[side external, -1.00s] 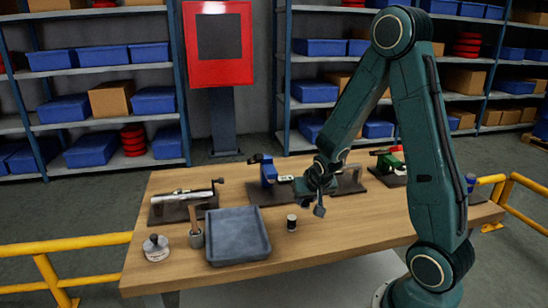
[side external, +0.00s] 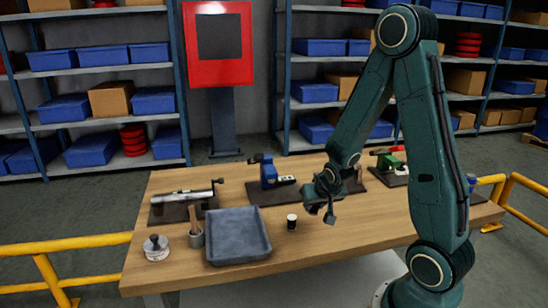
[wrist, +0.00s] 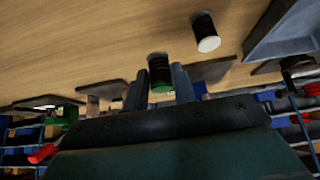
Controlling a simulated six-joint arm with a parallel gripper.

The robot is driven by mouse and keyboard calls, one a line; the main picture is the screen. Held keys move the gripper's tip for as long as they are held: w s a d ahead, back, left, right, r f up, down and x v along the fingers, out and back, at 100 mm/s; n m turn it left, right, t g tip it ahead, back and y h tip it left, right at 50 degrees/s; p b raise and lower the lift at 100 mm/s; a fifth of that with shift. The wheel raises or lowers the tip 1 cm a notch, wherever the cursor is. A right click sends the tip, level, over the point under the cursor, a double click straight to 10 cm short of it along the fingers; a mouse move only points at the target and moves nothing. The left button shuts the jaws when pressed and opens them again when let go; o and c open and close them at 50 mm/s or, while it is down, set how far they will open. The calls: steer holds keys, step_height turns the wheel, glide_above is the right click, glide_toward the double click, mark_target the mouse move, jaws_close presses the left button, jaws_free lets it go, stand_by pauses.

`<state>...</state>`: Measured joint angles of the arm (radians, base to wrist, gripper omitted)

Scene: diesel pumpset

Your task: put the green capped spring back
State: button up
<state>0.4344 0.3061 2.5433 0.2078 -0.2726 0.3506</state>
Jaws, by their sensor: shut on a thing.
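My gripper (wrist: 161,85) is shut on the green capped spring (wrist: 160,72) in the wrist view. It is a dark coiled piece with a green cap on the end nearest the gripper, held between the two fingers. In the side external view my gripper (side external: 322,205) is above the middle of the bench, right of a white-capped spring; the held spring is too small to make out there. The white-capped dark spring (side external: 292,222) stands upright on the bench, and also shows in the wrist view (wrist: 206,32), apart from my gripper.
A grey tray (side external: 238,258) lies left of the white-capped spring. Blue (side external: 270,175), green (side external: 389,162) and silver (side external: 188,196) assemblies sit on dark mats behind. The front right bench is clear.

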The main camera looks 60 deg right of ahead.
mark_target(315, 215)
steer(key=shift+f, duration=2.05)
steer(key=shift+f, duration=0.2)
steer(key=o, duration=0.9)
steer(key=shift+r, duration=0.1)
steer(key=shift+r, duration=3.9)
